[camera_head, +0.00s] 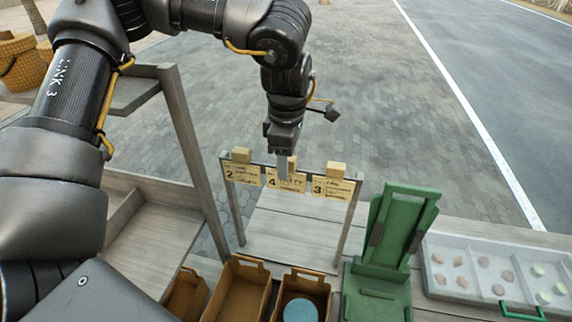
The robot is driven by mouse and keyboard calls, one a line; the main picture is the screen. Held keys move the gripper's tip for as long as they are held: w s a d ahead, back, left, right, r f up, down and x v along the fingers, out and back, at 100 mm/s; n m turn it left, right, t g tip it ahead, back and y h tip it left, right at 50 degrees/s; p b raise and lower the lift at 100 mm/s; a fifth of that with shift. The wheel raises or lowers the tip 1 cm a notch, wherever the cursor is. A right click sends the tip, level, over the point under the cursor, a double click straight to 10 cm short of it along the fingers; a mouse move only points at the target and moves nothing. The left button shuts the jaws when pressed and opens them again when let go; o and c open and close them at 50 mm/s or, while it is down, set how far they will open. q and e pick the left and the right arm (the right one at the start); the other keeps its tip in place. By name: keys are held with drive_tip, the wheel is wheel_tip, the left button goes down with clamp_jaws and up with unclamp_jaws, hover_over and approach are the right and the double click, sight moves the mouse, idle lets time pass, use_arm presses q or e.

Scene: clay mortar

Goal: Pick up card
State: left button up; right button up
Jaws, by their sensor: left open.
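Three tan cards with dark print hang in a row on a grey rack (350,216). The left card (243,174) shows a 2, the middle card (296,182) a 4, and the right card (333,188) a 3. The jaws are open. I cannot tell whether a finger touches the card. My right gripper is out of view.
Brown bins (238,290) stand in front of the rack; one holds a blue-green round thing (300,310). A green stand (378,278) is to the right, beside a pale tray (436,262) of small round pieces. Wooden shelving (190,150) stands at left.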

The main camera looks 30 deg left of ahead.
use_arm(q)
drive_tip(key=shift+f, duration=1.3)
drive_tip(key=c, duration=0.9)
drive_tip(key=shift+c, duration=0.2)
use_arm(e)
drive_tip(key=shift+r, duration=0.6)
use_arm(q)
drive_tip(key=shift+r, duration=0.1)
drive_tip(key=shift+w+r, duration=0.1)
drive_tip(key=shift+r, duration=0.5)
drive_tip(key=s+d+r+b, duration=0.6)
drive_tip(key=s+d+r, duration=0.3)
drive_tip(key=s+r, duration=0.1)
drive_tip(key=shift+s+d+r, duration=0.25)
drive_tip(key=shift+d+r, duration=0.05)
drive_tip(key=shift+r, duration=0.6)
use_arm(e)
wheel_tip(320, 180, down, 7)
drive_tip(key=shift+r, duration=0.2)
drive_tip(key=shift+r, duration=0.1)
